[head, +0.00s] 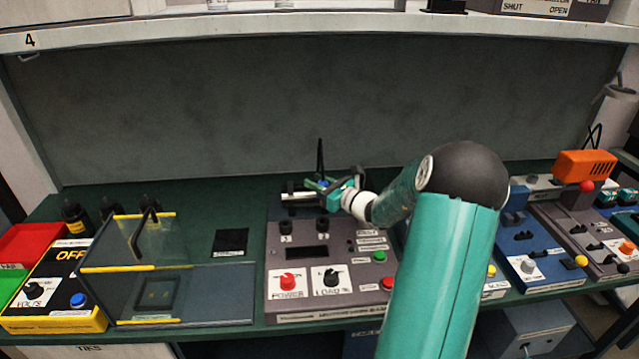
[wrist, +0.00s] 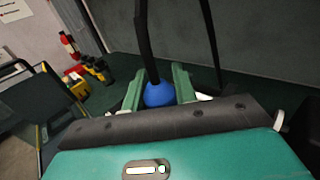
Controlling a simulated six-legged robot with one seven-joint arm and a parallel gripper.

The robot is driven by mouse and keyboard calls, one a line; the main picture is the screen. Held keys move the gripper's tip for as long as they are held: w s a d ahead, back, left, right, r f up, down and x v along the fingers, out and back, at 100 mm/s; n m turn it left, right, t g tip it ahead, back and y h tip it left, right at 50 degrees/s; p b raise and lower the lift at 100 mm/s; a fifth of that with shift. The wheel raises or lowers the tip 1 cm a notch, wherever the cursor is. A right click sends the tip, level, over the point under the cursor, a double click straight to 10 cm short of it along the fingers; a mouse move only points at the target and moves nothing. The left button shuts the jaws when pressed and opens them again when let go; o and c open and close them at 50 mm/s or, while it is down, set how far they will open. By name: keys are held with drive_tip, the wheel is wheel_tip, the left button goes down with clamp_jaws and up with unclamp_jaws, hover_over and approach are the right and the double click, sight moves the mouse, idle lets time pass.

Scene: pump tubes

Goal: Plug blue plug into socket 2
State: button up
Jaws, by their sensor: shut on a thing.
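The blue plug (wrist: 159,95) shows in the wrist view as a round blue body between the two green fingers of my gripper (wrist: 158,86), with a black cable rising from it. In the head view my gripper (head: 326,186) is above the back part of a grey console (head: 341,240), shut on the plug, of which only a small blue patch shows. Two black fittings (head: 285,228) and (head: 322,225) stand on the console below the gripper. No socket number is readable, so I cannot tell which is socket 2.
The console's front carries a red POWER knob (head: 288,281) and a black LOAD knob (head: 331,278). A clear box with yellow edges (head: 160,266) stands to the left. My arm hides the console's right side. Blue and grey panels (head: 541,250) stand further right.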

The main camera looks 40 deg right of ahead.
drive_tip(key=shift+w+f, duration=0.1)
drive_tip(key=shift+f, duration=2.85)
drive_tip(key=shift+f, duration=1.95)
drive_tip(key=o, duration=1)
drive_tip(key=shift+o, duration=0.2)
drive_tip(key=s, duration=0.5)
drive_tip(key=s+d, duration=0.1)
drive_tip(key=s, duration=0.1)
drive_tip(key=shift+s, duration=0.25)
